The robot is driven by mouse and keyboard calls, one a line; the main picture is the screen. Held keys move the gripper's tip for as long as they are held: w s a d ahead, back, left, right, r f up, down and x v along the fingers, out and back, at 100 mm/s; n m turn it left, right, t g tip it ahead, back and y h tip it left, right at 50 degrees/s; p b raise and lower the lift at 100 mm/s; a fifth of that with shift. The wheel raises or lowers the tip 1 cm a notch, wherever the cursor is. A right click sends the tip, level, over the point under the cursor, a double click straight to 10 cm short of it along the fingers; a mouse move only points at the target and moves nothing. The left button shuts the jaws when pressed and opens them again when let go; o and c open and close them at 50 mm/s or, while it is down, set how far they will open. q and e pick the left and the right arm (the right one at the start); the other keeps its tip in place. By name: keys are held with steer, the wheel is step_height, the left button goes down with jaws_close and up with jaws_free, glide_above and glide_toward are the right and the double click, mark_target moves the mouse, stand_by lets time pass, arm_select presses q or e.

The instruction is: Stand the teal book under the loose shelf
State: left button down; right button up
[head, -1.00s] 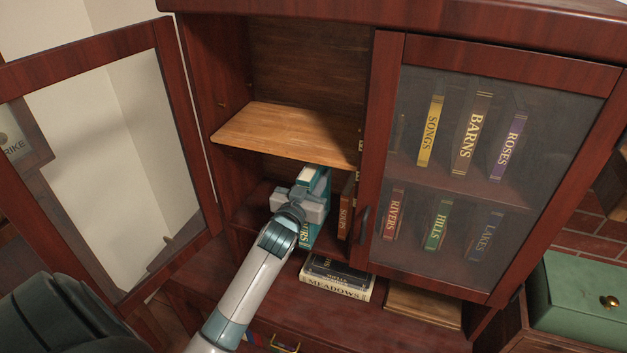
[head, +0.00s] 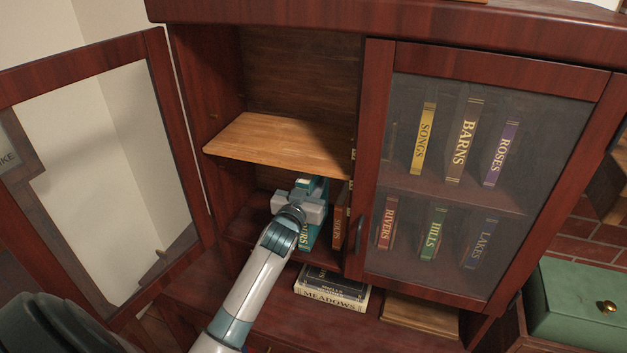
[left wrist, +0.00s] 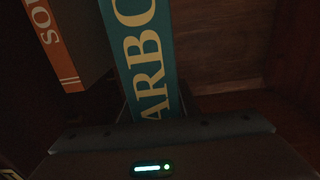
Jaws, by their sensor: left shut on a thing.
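The teal book (head: 309,234) stands upright in the lower left compartment of the cabinet, below the loose shelf. My left gripper (head: 300,205) is shut on the teal book and hides part of it. In the left wrist view the teal book's spine (left wrist: 147,55) shows large cream letters close ahead of the gripper. The loose shelf (head: 275,143) is a light wooden board above the book and gripper, and it looks slightly tilted. Whether the book's top touches the board, I cannot tell. My right gripper is not in view.
The left glass door (head: 160,110) is open; the right door (head: 375,130) is shut over several books. Books including MEADOWS (head: 332,300) lie stacked on the ledge below.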

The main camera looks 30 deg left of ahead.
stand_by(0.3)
arm_select(q)
steer(key=c, duration=1.3)
jaws_free()
steer(key=b+v, duration=0.5)
steer(key=v, duration=1.2)
steer(key=shift+s+f+b, duration=0.1)
steer(key=shift+s+b, duration=0.2)
